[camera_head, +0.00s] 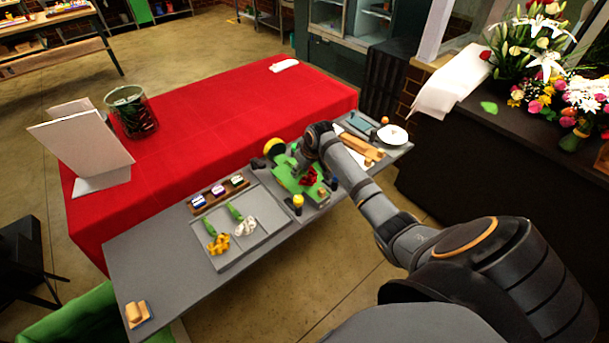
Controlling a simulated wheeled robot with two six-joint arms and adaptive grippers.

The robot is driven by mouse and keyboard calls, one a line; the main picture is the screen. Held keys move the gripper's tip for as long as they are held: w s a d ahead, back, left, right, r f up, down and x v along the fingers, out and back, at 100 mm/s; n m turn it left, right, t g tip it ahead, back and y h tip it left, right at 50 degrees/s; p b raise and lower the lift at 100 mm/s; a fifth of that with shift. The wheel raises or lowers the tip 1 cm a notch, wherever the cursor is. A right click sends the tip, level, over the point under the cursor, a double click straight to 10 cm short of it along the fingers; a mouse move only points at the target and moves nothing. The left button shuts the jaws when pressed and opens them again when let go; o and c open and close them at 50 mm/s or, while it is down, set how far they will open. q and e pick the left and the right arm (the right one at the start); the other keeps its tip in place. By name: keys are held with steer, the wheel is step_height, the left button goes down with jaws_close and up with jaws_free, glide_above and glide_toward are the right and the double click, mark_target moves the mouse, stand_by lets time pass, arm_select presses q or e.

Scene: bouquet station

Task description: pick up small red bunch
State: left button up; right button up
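The small red bunch (309,176) lies on a green mat (288,182) on the grey table, at the middle of the head view. My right arm comes in from the lower right, and my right gripper (297,162) is over the far edge of the mat, just beyond and left of the red bunch. The gripper is small and partly hidden by its own wrist, so its finger opening is unclear. I cannot tell whether it touches the bunch. My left gripper is not in view.
A grey tray (266,241) holds a yellow bunch (218,244) and a white bunch (245,227). A rack of small spools (219,193) stands behind it. A yellow-topped bottle (298,201) stands near the mat. A white bowl (392,134) is right. The table's left part is mostly clear.

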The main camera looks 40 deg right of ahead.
steer(key=c, duration=0.5)
jaws_close()
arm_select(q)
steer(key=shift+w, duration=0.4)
